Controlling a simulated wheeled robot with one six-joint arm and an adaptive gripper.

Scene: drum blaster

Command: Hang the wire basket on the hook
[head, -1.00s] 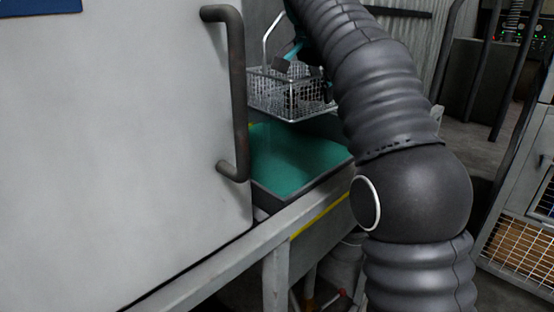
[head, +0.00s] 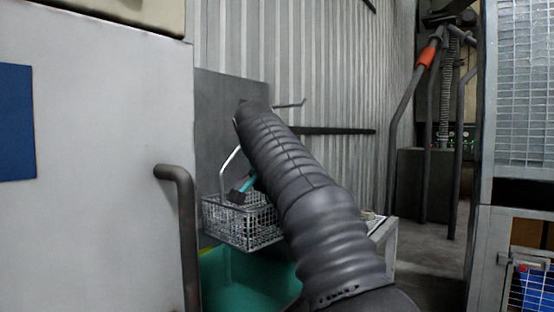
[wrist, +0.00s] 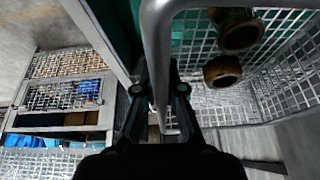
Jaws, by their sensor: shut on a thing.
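The wire basket (head: 240,224) hangs level in the head view, above a green surface. Its raised handle (head: 229,170) leans up beside my gripper (head: 243,186). In the wrist view the handle bar (wrist: 157,45) runs between the fingers of my gripper (wrist: 159,95), which is shut on it. Two brown ring-like parts (wrist: 222,70) lie in the basket. A thin dark rod with an upturned end, which looks like the hook (head: 291,104), juts out above and to the right of the basket. My arm hides its base.
A large pale cabinet door with a dark handle (head: 180,225) stands close on the left. A grey panel (head: 222,115) and corrugated wall (head: 330,75) are behind. A dark horizontal bar (head: 335,130) crosses the wall. Mesh cages (head: 517,80) stand right.

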